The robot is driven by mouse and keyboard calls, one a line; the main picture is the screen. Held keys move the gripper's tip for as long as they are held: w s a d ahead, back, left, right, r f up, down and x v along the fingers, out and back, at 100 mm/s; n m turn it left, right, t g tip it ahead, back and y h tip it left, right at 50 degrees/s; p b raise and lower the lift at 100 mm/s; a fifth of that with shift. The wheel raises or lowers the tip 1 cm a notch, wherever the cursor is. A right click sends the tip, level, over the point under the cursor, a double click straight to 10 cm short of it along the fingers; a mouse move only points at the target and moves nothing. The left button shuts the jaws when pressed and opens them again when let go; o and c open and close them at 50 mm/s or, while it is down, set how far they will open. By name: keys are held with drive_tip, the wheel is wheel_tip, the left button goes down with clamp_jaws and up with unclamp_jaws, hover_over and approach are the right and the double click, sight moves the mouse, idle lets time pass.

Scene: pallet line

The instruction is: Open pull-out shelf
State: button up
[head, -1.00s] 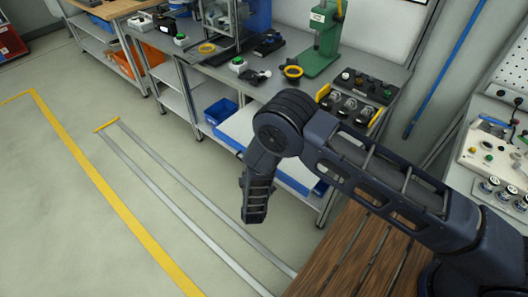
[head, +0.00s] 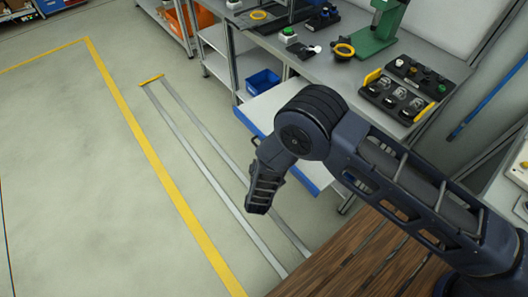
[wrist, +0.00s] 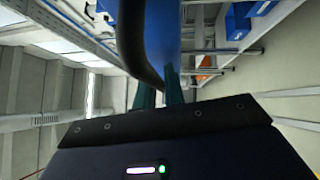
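The pull-out shelf (head: 275,105) is a white board with a blue front edge, under the grey workbench. It stands out past the bench front in the head view. Its blue front (wrist: 172,30) rises ahead of my gripper in the wrist view. A dark curved handle (wrist: 135,40) stands off that front and runs down between my fingers. My gripper (wrist: 160,92) has two teal fingers close together, one on each side of the handle, and looks shut on it. In the head view my arm hides the fingers and part of the shelf front.
The workbench (head: 325,65) carries a green press (head: 380,30), a control box (head: 405,88) and yellow rings. A blue bin (head: 263,82) sits on the lower level behind the shelf. A slatted wooden surface (head: 345,265) is near me. The floor to the left is clear, with yellow and grey lines.

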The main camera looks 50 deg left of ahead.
drive_tip(key=shift+o, duration=0.8)
drive_tip(key=v, duration=1.1)
drive_tip(key=shift+a, duration=0.1)
